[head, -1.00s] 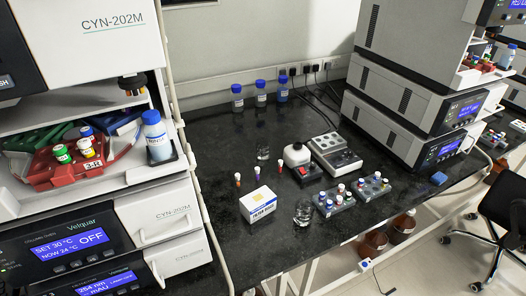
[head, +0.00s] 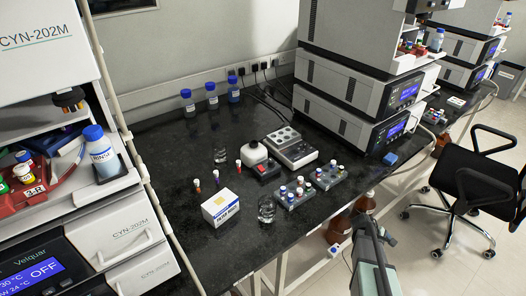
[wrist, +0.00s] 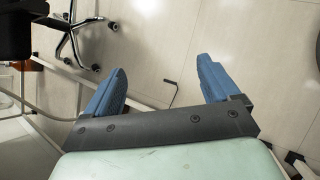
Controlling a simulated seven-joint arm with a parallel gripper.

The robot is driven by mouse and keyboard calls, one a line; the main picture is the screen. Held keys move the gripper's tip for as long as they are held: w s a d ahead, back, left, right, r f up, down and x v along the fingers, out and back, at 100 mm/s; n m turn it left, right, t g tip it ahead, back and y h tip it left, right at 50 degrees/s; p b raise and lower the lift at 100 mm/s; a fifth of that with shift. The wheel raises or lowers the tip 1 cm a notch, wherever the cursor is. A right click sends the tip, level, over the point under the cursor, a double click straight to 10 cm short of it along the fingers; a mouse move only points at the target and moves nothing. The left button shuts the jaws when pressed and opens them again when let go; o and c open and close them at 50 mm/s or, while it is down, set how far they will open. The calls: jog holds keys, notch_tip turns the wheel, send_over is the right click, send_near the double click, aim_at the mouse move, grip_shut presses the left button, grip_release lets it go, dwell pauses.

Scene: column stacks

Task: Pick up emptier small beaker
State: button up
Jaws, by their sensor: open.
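Two small clear glass beakers stand on the black bench in the head view. One beaker (head: 266,210) is at the front, right of the white label box. The other beaker (head: 221,155) is farther back, left of the white-and-grey device. Their fill levels are too small to tell apart. My gripper (wrist: 161,68) shows in the wrist view with its two blue fingers spread, nothing between them, above the floor. In the head view my arm rises from the bottom right, off the bench's front edge and apart from both beakers.
A white box (head: 221,207) and small vials stand left of the front beaker. Vial racks (head: 295,195) stand close to its right. Blue-capped bottles (head: 212,97) line the back wall. An office chair (head: 480,185) stands at right. The bench's left middle is clear.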

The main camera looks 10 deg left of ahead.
jog(key=w+a+r+n+t+h, duration=0.1)
jog(key=w+r, duration=0.5)
jog(key=r, duration=0.5)
jog(key=w+a+r+t, duration=0.1)
jog(key=w+r, duration=0.4)
jog(key=r, duration=0.6)
jog(key=a+r+t+y, duration=0.1)
jog(key=a+r, duration=0.5)
jog(key=r, duration=0.5)
jog(key=s+a+r+m, duration=0.1)
jog(key=a+r, duration=0.5)
jog(key=r, duration=0.5)
jog(key=a+r+t+y, duration=0.1)
jog(key=a+r, duration=0.5)
jog(key=r, duration=0.5)
jog(key=g+y, duration=0.4)
jog(key=y, duration=0.3)
send_over(220, 151)
jog(key=w, duration=0.3)
notch_tip(220, 151, down, 18)
jog(key=r, duration=0.1)
jog(key=shift+n, duration=0.3)
jog(key=f, duration=0.8)
jog(key=shift+s+a+f, duration=0.2)
jog(key=shift+a+f, duration=0.25)
jog(key=shift+f, duration=1.2)
jog(key=shift+a+f, duration=0.1)
jog(key=shift+f, duration=1.2)
